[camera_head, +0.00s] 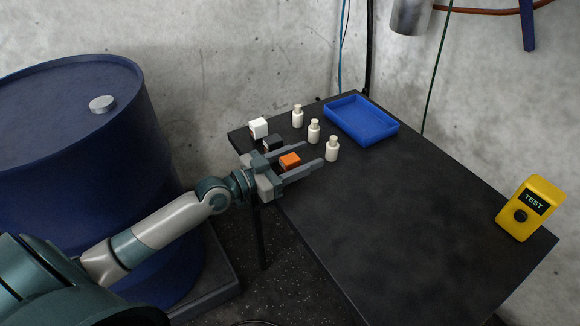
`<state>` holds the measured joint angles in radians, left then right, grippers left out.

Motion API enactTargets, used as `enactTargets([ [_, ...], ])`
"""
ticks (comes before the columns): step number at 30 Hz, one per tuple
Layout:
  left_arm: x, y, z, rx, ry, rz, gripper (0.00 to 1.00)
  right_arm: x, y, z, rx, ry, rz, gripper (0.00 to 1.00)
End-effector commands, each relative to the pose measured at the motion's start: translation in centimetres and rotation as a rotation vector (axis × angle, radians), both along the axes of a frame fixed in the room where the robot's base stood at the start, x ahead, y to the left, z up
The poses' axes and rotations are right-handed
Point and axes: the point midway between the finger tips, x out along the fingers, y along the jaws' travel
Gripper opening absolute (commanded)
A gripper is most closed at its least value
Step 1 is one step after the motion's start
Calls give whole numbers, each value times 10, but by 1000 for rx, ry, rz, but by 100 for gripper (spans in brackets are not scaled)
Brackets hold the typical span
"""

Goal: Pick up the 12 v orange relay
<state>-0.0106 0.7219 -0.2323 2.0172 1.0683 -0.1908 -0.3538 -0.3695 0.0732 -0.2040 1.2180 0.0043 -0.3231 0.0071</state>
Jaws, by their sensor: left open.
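The orange relay (290,160) is a small orange block at the left side of the dark table (400,220). My left gripper (313,154) reaches in from the left and is open. Its two fingers lie on either side of the orange relay, one behind it and one in front. I cannot tell whether a finger touches it. The underside of the relay is hidden. My right gripper is not in view.
A white block (258,127) and a black block (272,143) sit just behind the gripper. Several cream bottles, one nearest the gripper (332,149), stand close by. A blue tray (390,131) lies at the back. A yellow tester (530,207) stands at right. A blue drum (75,180) is at left.

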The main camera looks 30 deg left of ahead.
Motion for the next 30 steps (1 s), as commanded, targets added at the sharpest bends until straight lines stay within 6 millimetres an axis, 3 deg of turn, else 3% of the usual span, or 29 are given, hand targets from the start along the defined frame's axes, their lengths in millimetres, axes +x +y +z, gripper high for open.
enactTargets([
  [2, 0, 0, 0, 0, 0, 0, 44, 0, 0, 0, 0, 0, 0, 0],
  [7, 0, 0, 0, 0, 0, 0, 3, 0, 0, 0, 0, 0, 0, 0],
  [20, 0, 0, 6, -2, -2, 0, 3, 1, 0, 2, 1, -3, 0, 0],
  [29, 0, 0, 45, -1, -6, 0, 3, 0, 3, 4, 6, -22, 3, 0],
  [30, -3, -7, 47, -5, -4, -3, 3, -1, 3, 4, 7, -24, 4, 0],
])
